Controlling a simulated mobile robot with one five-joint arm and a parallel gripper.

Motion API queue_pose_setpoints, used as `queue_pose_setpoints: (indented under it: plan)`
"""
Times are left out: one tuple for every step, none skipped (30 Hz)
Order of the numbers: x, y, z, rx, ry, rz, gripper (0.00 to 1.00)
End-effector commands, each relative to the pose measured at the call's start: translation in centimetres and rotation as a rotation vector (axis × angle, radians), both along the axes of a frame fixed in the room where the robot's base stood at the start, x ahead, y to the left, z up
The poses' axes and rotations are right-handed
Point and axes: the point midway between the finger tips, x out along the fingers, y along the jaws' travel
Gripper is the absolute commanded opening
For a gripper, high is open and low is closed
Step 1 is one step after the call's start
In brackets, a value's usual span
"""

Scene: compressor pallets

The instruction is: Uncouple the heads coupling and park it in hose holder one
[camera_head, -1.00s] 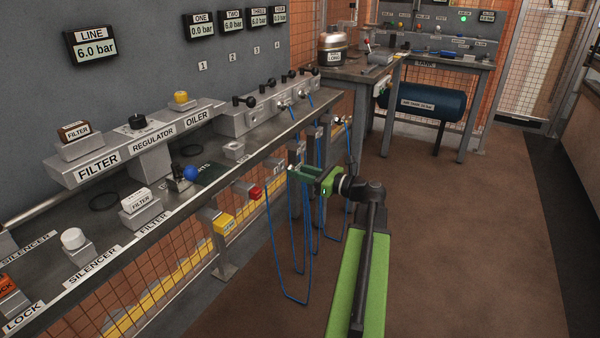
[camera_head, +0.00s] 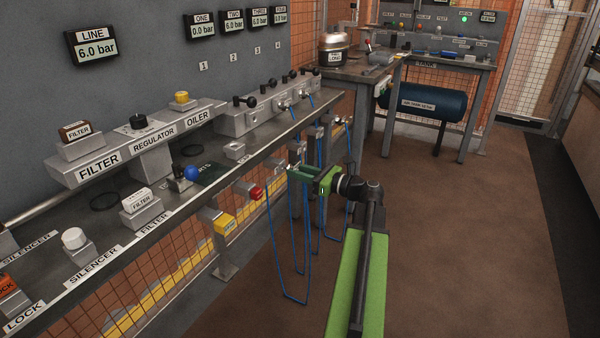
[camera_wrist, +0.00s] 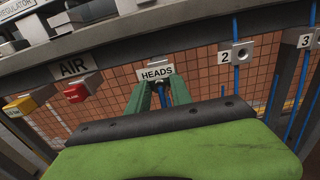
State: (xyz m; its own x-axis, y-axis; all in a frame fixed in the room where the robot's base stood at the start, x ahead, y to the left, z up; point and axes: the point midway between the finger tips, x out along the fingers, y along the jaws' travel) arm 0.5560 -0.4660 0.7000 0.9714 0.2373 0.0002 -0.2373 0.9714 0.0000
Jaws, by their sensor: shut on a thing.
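My gripper (camera_head: 296,173) has its dark green fingers shut at the bench's front edge, just under the small block labelled HEADS (camera_wrist: 156,71). The fingers also show in the wrist view (camera_wrist: 158,88), pointing at that block. A blue hose (camera_wrist: 166,96) shows between and below them. The heads coupling itself is hidden between the fingers, so I cannot tell whether it is still seated in the block. Hose holders marked 2 (camera_wrist: 238,54) and 3 (camera_wrist: 304,40) stand to the right, with blue hoses hanging by them. I cannot make out holder one.
A red button (camera_wrist: 76,93) under the AIR label and a yellow box (camera_wrist: 18,106) are on the bench front to the left. Blue hose loops (camera_head: 284,292) hang below the bench. The brown floor (camera_head: 460,230) on the right is clear.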

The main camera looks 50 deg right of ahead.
Motion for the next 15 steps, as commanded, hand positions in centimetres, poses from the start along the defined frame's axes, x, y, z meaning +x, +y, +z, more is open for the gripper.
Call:
queue_pose_setpoints:
  plan:
    - [0.1, 0.0, 0.0, 0.000, 0.000, 0.000, 0.00]
    - [0.2, 0.0, 0.0, 0.000, 0.000, 0.000, 0.00]
    - [0.3, 0.1, 0.0, 0.000, 0.000, 0.000, 0.00]
    - [0.4, 0.1, 0.0, 0.000, 0.000, 0.000, 0.00]
    - [0.4, 0.1, 0.0, 0.000, 0.000, 0.000, 0.00]
    - [0.5, 0.1, 0.0, 0.000, 0.000, -0.001, 0.00]
    - [0.6, 0.1, 0.0, 0.000, 0.000, -0.001, 0.00]
    - [0.7, 0.1, 0.0, 0.000, 0.000, -0.001, 0.00]
    - [0.8, 0.1, 0.0, 0.000, 0.000, -0.001, 0.00]
    - [0.9, 0.2, 0.0, 0.000, 0.000, -0.001, 0.00]
    - [0.9, 0.2, 0.0, 0.000, 0.000, -0.001, 0.00]
    - [1.0, 0.2, 0.0, 0.000, 0.000, -0.001, 0.00]
    - [1.1, 0.2, 0.0, 0.000, 0.000, -0.001, 0.00]
    - [1.2, 0.2, 0.0, 0.000, 0.000, -0.001, 0.00]
    - [1.3, 0.3, 0.0, 0.000, 0.000, -0.001, 0.00]
